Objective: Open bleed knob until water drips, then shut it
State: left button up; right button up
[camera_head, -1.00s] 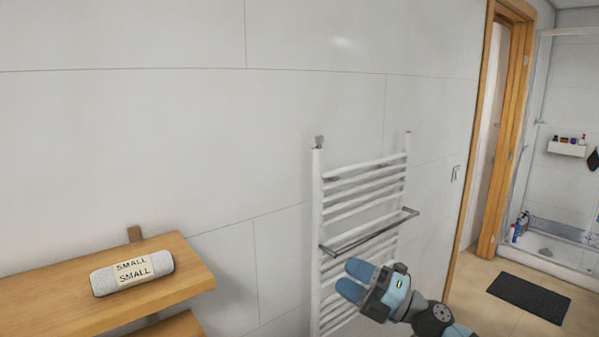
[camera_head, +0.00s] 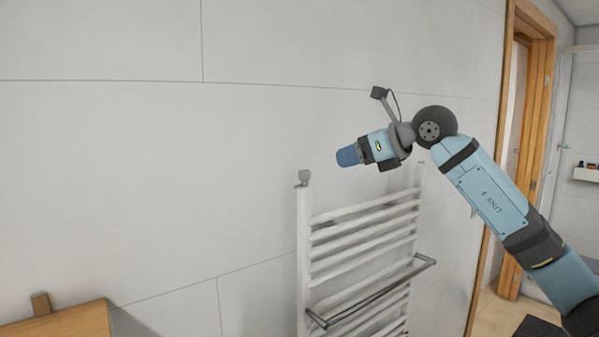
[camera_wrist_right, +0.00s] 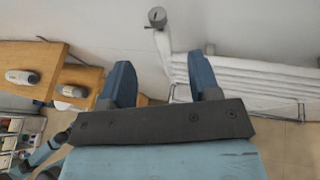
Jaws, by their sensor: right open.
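The white towel radiator (camera_head: 304,255) stands against the tiled wall in the head view. A grey bleed knob (camera_head: 304,177) sits on top of its left upright. The knob also shows in the right wrist view (camera_wrist_right: 157,17), beyond the fingertips and near the top edge. My right gripper (camera_head: 347,157) is above the radiator, up and to the right of the knob, apart from it. In the right wrist view its two blue fingers (camera_wrist_right: 160,72) are spread with nothing between them. No water shows at the knob. My left gripper is not in the head view.
A grey rail (camera_head: 372,290) juts out from the radiator front. A wooden shelf (camera_head: 60,324) is at the lower left of the head view. A wooden door frame (camera_head: 497,200) stands to the right. The wall above the knob is clear.

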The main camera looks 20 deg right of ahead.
aim_at(306, 170)
jog(key=p+x, duration=0.2)
jog(key=x, duration=0.4)
jog(key=p+x, duration=0.2)
jog(key=x, duration=0.4)
jog(key=shift+w+a+r, duration=0.1)
jog(key=shift+a, duration=0.3)
jog(key=shift+w+a+f, duration=0.2)
jog(key=shift+w+f, duration=0.1)
jog(key=shift+w, duration=0.05)
jog(key=c, duration=0.9)
